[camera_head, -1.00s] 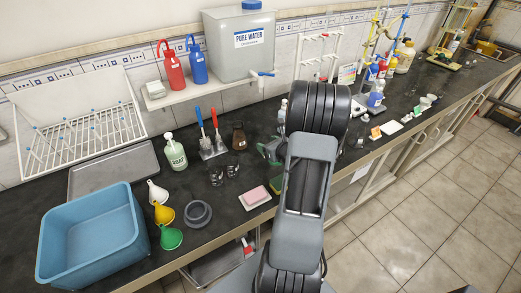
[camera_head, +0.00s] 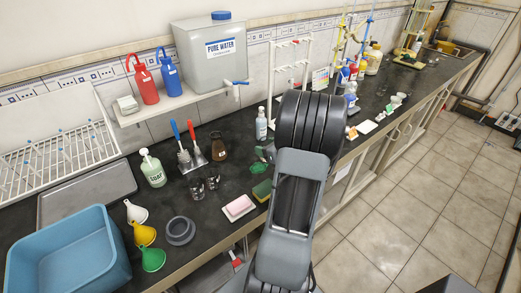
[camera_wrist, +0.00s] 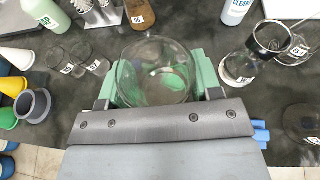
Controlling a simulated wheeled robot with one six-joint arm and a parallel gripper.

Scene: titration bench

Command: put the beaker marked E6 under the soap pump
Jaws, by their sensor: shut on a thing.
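My gripper (camera_wrist: 157,82) shows in the wrist view with its green fingers shut on a clear glass beaker (camera_wrist: 155,58). The beaker's wide round mouth faces the camera. No mark can be read on it. In the head view my own arm mostly hides the gripper and beaker. The soap pump (camera_head: 153,170) is a pale green bottle with a white pump top, standing on the dark bench left of my arm. Part of it also shows at the top left of the wrist view (camera_wrist: 46,18). The held beaker is apart from it.
Two small glass beakers (camera_head: 197,188) (camera_head: 212,181) stand right of the soap pump. A blue tub (camera_head: 68,262) fills the left front.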

